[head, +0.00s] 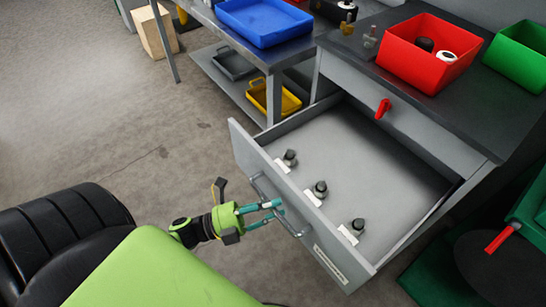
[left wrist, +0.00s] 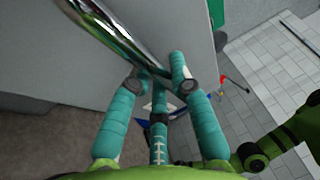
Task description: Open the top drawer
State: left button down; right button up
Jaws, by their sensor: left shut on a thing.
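The top drawer (head: 385,175) is a grey drawer under the dark worktop, and it stands pulled well out. Its front panel (head: 327,252) faces my left arm and carries a curved metal handle (head: 291,226). My left gripper (head: 276,208) is shut on the handle, with its teal fingers at the bar. In the left wrist view the shiny handle (left wrist: 125,40) runs between the teal fingers (left wrist: 160,88). Several small dark-topped fittings, one of them here (head: 320,190), stand in the drawer along its front. My right gripper is not seen.
A red bin (head: 400,68) holding round items and a green bin (head: 520,68) stand on the worktop. A blue tray (head: 262,38) is on the bench to the left, with a yellow bin (head: 283,103) below. Open floor (head: 130,140) lies left of the drawer.

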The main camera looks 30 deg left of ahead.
pick_arm(q)
jog(key=c, duration=1.4)
grip_release()
jog(key=shift+a, duration=0.1)
jog(key=v, duration=1.2)
jog(key=shift+f, duration=0.1)
